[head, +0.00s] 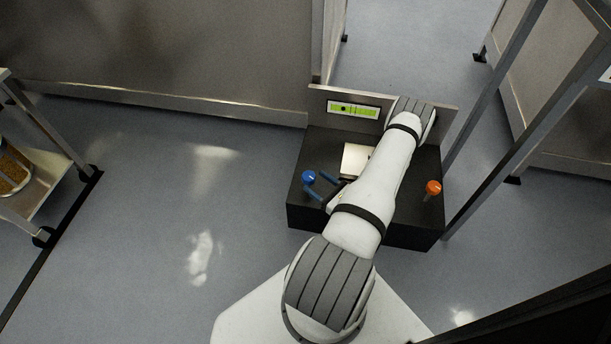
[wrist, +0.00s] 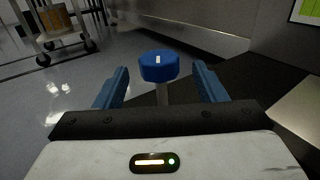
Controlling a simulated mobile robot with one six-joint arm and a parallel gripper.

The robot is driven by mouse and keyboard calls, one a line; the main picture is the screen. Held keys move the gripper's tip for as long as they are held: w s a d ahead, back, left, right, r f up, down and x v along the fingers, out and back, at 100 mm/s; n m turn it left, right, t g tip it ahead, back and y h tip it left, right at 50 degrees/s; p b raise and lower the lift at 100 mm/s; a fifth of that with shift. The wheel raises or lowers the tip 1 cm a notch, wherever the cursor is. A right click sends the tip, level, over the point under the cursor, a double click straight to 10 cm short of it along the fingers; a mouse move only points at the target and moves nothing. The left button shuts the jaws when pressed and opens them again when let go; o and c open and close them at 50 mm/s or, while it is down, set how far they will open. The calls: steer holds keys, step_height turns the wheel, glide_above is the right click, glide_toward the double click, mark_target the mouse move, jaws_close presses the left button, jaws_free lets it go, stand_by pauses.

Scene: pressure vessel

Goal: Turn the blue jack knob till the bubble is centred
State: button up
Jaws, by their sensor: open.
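The blue jack knob (head: 308,177) stands on a post at the left front of the black box (head: 414,228). In the wrist view the knob (wrist: 158,66) has a white mark on top and sits between the tips of my two blue fingers. My gripper (head: 321,184) is open, with a gap on each side of the knob; it also shows in the wrist view (wrist: 160,76). The green level (head: 364,112) is on the upright panel at the back of the box. Its dark bubble sits left of the dark centre lines.
An orange knob (head: 433,187) stands at the right of the box. A pale plate (head: 354,157) lies on the box behind my gripper, partly hidden by my arm. Metal frame posts (head: 491,118) rise close on the right. The floor to the left is clear up to a wheeled cart (head: 48,192).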

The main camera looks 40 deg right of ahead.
mark_target(305, 172)
steer(key=w, duration=0.3)
steer(key=w+a+b, duration=0.1)
steer(key=w, duration=0.2)
steer(key=shift+w+a, duration=0.1)
steer(key=shift+a, duration=0.05)
steer(key=shift+c, duration=0.5)
